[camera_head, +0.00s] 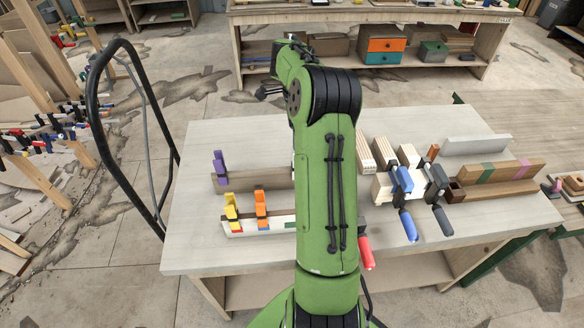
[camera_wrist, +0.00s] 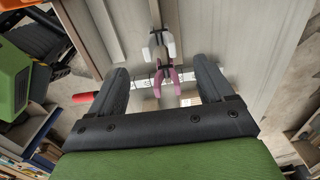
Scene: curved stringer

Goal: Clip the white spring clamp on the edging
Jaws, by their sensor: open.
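My gripper (camera_wrist: 160,68) is open in the wrist view, with its two dark fingers wide apart. Between and beyond the fingers shows a clamp shape with white parts (camera_wrist: 170,47) and pink-mauve parts (camera_wrist: 167,82). I cannot tell whether this is one clamp or two. It appears apart from both fingers. A pale strip (camera_wrist: 145,83) crosses behind it; I cannot tell if it is the edging. In the head view my green arm hides the table's middle, and no white spring clamp can be made out there.
The worktable (camera_head: 205,255) bears a purple clamp (camera_head: 219,163), a yellow clamp (camera_head: 231,206) and an orange clamp (camera_head: 261,204) on strips at left. Blue-handled (camera_head: 408,223) and red-handled (camera_head: 366,252) clamps and wood blocks (camera_head: 384,188) stand at right. The table's left front is bare.

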